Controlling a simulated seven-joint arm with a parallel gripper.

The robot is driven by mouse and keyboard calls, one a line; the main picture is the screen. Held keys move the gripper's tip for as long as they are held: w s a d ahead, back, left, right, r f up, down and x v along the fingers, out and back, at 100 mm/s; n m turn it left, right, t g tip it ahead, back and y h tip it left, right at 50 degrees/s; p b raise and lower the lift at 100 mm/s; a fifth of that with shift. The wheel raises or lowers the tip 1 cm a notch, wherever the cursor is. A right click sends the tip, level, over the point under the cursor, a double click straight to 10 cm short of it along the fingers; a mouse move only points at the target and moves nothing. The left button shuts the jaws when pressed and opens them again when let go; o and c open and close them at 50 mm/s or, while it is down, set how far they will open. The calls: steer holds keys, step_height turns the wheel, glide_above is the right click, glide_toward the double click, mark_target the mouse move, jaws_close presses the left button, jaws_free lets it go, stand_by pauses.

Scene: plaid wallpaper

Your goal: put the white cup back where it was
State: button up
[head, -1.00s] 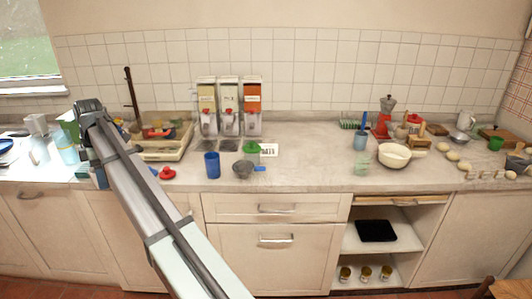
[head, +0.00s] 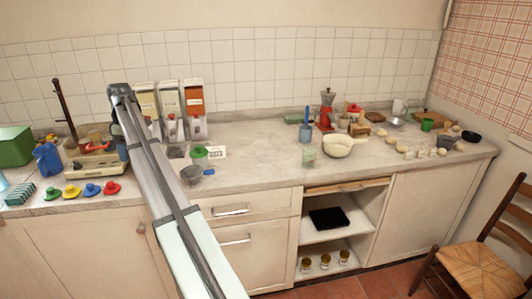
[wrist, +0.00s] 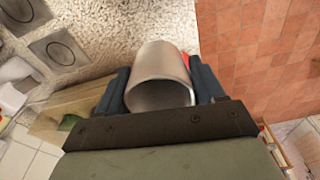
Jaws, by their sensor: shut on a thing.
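My gripper (wrist: 160,90) is shut on a pale grey-white cup (wrist: 160,68) in the wrist view. One dark blue finger is on each side of it, and its open rim faces the camera. The cup is over the speckled worktop near the worktop's front edge. In the head view my arm runs up to the left and hides the cup and most of my gripper.
A wooden tray (head: 92,170) lies left of my arm, with several coloured lids (head: 92,190) in front. Dispensers (head: 170,110) and a grey cup with a blue handle (head: 192,174) are just right.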

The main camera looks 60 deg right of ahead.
steer(key=s+d+m, duration=0.3)
steer(key=d+m, duration=0.1)
steer(key=d, duration=1)
steer(key=m+h, duration=0.2)
steer(key=m, duration=1.1)
glide_above(298, 152)
step_height(298, 152, down, 3)
steer(key=shift+s+a+f, duration=0.1)
steer(key=shift+f, duration=2.3)
steer(key=shift+s+f, duration=0.1)
steer(key=shift+f, duration=2.3)
steer(key=shift+f, duration=0.15)
steer(key=o, duration=1.1)
